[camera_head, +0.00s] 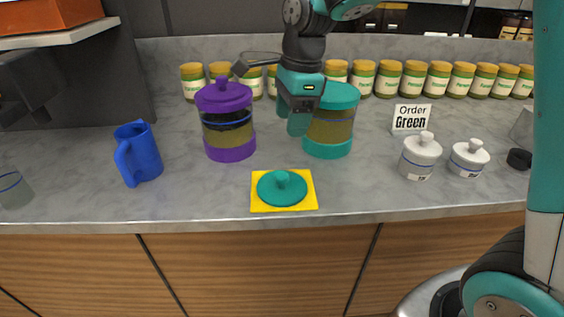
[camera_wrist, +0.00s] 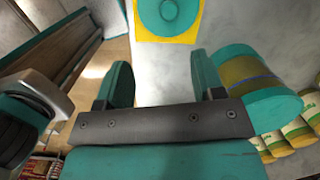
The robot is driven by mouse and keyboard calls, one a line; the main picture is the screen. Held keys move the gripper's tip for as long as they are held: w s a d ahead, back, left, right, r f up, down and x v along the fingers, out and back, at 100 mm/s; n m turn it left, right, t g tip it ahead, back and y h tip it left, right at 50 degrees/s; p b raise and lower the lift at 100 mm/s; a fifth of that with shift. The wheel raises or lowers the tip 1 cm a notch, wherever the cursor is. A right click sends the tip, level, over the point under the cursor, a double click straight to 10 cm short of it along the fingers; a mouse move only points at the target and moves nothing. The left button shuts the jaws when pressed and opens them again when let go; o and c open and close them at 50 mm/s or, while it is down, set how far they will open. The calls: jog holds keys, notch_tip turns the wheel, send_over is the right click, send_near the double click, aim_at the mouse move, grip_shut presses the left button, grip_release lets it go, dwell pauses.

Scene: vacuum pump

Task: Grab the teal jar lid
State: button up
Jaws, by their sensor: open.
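The teal jar lid (camera_head: 282,187) is round with a knob on top. It lies flat on a yellow square (camera_head: 257,202) near the counter's front edge. In the wrist view the lid (camera_wrist: 168,10) shows at the top, partly cut off, beyond my fingertips. My gripper (camera_head: 296,118) is open and empty, above the counter behind the lid. In the wrist view its two teal fingers (camera_wrist: 163,82) stand apart with bare counter between them. The teal jar (camera_head: 329,128) stands just right of my gripper, and it also shows right of the fingers in the wrist view (camera_wrist: 250,80).
A purple jar (camera_head: 229,138) with its lid on stands left of my gripper. A blue mug (camera_head: 138,153) is further left. Several labelled jars (camera_head: 387,78) line the back. Counter around the yellow square is clear.

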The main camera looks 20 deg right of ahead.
jog(key=w+r+m, duration=0.1)
jog(key=m, duration=0.1)
jog(key=p, duration=0.1)
send_near(282, 175)
jog(key=shift+m, duration=0.3)
jog(key=f, duration=0.5)
jog(key=shift+w+a, duration=0.2)
jog(key=shift+a, duration=0.2)
jog(key=shift+s+a+f+p, duration=0.1)
jog(key=shift+f+p, duration=0.15)
jog(key=shift+f, duration=0.65)
jog(key=shift+a+f+p, duration=0.15)
jog(key=shift+f+p, duration=0.1)
jog(key=shift+f, duration=0.7)
jog(key=shift+s+a+f+p, duration=0.1)
jog(key=shift+f+p, duration=0.15)
jog(key=shift+f, duration=0.65)
jog(key=shift+w, duration=0.1)
jog(key=c, duration=1)
